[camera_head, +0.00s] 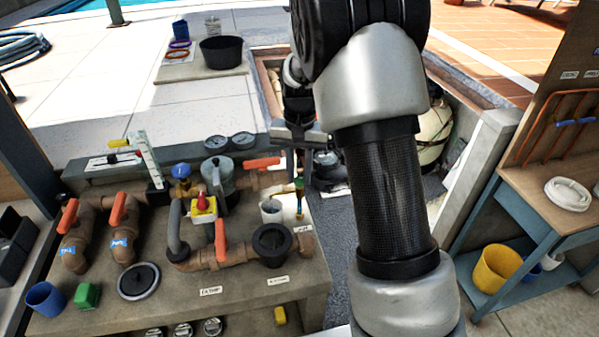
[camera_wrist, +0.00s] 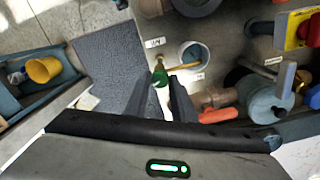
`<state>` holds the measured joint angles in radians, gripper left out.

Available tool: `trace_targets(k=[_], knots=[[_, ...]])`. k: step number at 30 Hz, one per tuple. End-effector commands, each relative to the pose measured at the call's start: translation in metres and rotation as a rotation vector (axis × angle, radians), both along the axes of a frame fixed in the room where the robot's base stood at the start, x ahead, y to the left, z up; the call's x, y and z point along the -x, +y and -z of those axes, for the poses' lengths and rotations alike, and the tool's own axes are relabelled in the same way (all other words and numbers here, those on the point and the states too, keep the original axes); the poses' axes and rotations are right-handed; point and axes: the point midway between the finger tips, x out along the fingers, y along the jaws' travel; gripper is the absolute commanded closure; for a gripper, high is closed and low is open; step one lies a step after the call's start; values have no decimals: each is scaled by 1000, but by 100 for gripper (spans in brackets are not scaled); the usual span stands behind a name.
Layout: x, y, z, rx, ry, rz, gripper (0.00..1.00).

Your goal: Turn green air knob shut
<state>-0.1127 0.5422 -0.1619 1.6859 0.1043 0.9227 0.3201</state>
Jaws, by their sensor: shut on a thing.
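The green air knob (camera_wrist: 160,73) shows in the wrist view between the tips of my gripper (camera_wrist: 160,84), beside a brass stem. In the head view the small green knob (camera_head: 299,183) stands near the right edge of the concrete bench, just above a white cup-like fitting (camera_head: 271,211). My gripper (camera_head: 299,163) reaches down to it from above, with its two fingers close on either side. The fingers are shut on the knob. They hide part of it, so its exact turn is hard to read.
Pipes with orange handles (camera_head: 118,208), a red knob on a yellow box (camera_head: 202,205) and a black round fitting (camera_head: 272,244) crowd the concrete bench (camera_head: 240,305) left of my gripper. A blue-grey workbench (camera_head: 545,215) and yellow bucket (camera_head: 497,268) stand at right.

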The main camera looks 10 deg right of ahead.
Motion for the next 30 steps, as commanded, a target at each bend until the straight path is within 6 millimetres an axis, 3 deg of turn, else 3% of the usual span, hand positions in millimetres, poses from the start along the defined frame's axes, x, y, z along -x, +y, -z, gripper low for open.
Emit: trace_targets(k=[15, 30], knots=[[-1, 0, -2, 0, -4, 333, 99], [-1, 0, -1, -1, -5, 393, 99]])
